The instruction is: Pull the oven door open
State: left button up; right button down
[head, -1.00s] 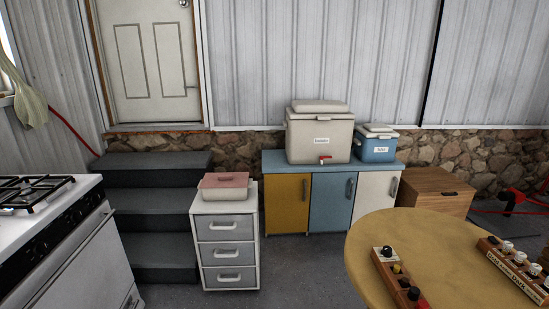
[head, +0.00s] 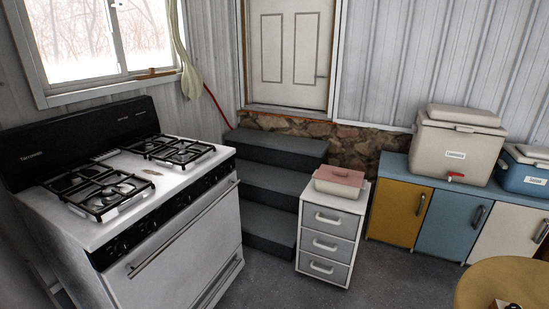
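A white stove (head: 125,180) with black gas burners on top stands at the left of the head view. Its oven door (head: 185,255) is a white front panel, and it looks shut. A long bar handle (head: 182,230) runs along the top edge of the door, just below a black strip of knobs. A narrower drawer front shows under the door. Neither of my grippers is in the picture.
Dark grey steps (head: 270,190) rise to a white door behind the stove. A small white drawer unit (head: 329,243) carries a pink-lidded box (head: 339,182). Coloured cabinets (head: 451,222) hold two coolers. A round yellow table (head: 500,278) edges in at lower right. Grey floor is free before the stove.

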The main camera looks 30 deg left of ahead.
aim_at(169, 269)
jog(key=u, duration=0.5)
jog(key=i, duration=0.9)
jog(key=u, duration=0.2)
